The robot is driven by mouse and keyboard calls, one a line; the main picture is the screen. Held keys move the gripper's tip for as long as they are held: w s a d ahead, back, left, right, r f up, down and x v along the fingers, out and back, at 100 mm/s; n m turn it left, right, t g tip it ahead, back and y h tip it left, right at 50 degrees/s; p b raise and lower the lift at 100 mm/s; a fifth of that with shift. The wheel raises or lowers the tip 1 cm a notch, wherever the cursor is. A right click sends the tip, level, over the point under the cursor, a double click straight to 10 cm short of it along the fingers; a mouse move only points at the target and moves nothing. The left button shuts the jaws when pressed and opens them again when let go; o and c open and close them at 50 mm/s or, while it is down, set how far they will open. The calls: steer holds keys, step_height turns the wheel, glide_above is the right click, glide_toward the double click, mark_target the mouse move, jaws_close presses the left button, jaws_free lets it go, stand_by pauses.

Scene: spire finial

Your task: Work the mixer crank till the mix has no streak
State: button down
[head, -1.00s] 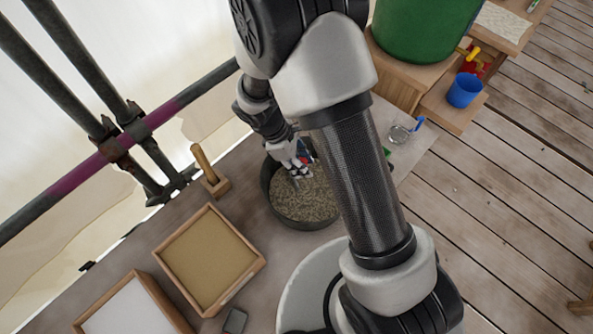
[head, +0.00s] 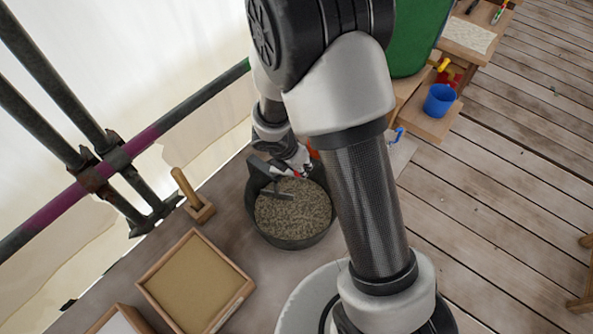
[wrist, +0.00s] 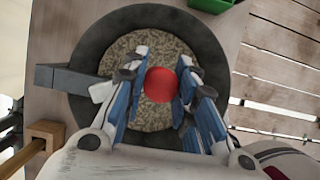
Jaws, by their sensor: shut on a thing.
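The mixer is a dark round tub (head: 291,241) on the bench, holding a speckled grey-brown mix (head: 290,214). The crank's grey arm (head: 268,172) reaches over the tub's far left rim; it also shows at the left in the wrist view (wrist: 75,79). My gripper (wrist: 161,88) is shut on the crank's red knob (wrist: 160,84), over the mix. In the head view my gripper (head: 302,172) is at the tub's far side, partly hidden by my arm. The mix looks speckled all over; I cannot tell whether streaks run through it.
A wooden tray of tan material (head: 196,285) and a wooden block with an upright handle (head: 190,193) stand left of the tub. Scaffold pipes (head: 120,158) run along the left. A blue cup (head: 439,100) sits on a wooden step at the right, near a green barrel (head: 417,40).

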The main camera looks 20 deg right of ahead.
steer(key=shift+w+d+n+t+y+b, duration=0.15)
steer(key=shift+w+d+n+t+y, duration=0.1)
steer(key=shift+w+n, duration=0.45)
steer(key=shift+w+d+n+t+y+b, duration=0.15)
steer(key=shift+w+n+t, duration=0.15)
steer(key=shift+n, duration=0.7)
steer(key=shift+w, duration=0.1)
steer(key=c, duration=1.3)
jaws_free()
steer(key=shift+r, duration=0.1)
steer(key=v, duration=1.2)
